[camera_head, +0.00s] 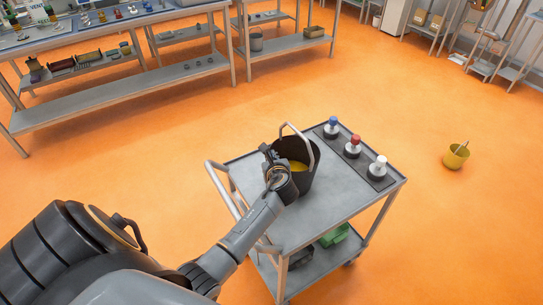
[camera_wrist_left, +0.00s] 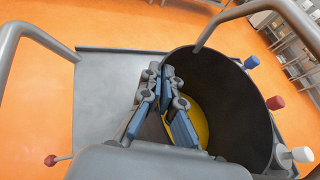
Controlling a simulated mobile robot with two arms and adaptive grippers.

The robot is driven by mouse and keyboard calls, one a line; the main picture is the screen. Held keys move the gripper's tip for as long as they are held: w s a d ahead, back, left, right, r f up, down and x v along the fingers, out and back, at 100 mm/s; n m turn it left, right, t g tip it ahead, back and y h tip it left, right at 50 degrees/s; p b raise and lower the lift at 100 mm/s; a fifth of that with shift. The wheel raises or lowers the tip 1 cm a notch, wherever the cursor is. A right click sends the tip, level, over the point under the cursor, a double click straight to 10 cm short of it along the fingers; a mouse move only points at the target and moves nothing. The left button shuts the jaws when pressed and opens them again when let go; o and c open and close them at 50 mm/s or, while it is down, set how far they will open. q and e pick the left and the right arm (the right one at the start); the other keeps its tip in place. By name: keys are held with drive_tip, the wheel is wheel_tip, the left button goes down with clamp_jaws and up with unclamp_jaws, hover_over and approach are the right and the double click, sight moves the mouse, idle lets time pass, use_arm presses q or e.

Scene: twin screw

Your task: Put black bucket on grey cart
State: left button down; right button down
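The black bucket (camera_head: 308,176) is upright over the top of the grey cart (camera_head: 333,208), near its left side, and looks to rest on it. It has a raised grey handle and something yellow inside. In the left wrist view the bucket (camera_wrist_left: 230,85) fills the right half, and the cart top (camera_wrist_left: 100,95) lies left of it. My left gripper (camera_head: 272,165) is at the bucket's left rim. Its fingers (camera_wrist_left: 164,80) come close together there and look shut on the rim; the contact itself is hidden. My right gripper is not in view.
A dark strip with blue, red and white knobs (camera_head: 356,145) lies along the cart's far right side. A green bin (camera_head: 334,236) is on its lower shelf. A yellow bucket (camera_head: 456,157) stands on the floor to the right. Workbenches (camera_head: 120,92) stand behind; orange floor between is clear.

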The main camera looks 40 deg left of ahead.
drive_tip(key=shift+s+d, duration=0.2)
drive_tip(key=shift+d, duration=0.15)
use_arm(q)
drive_tip(key=c, duration=1.8)
unclamp_jaws()
drive_tip(key=shift+f, duration=0.15)
drive_tip(key=shift+o, duration=1.4)
drive_tip(key=shift+s, duration=0.1)
drive_tip(key=shift+d, duration=0.15)
drive_tip(key=b+v, duration=0.1)
drive_tip(key=v, duration=1.1)
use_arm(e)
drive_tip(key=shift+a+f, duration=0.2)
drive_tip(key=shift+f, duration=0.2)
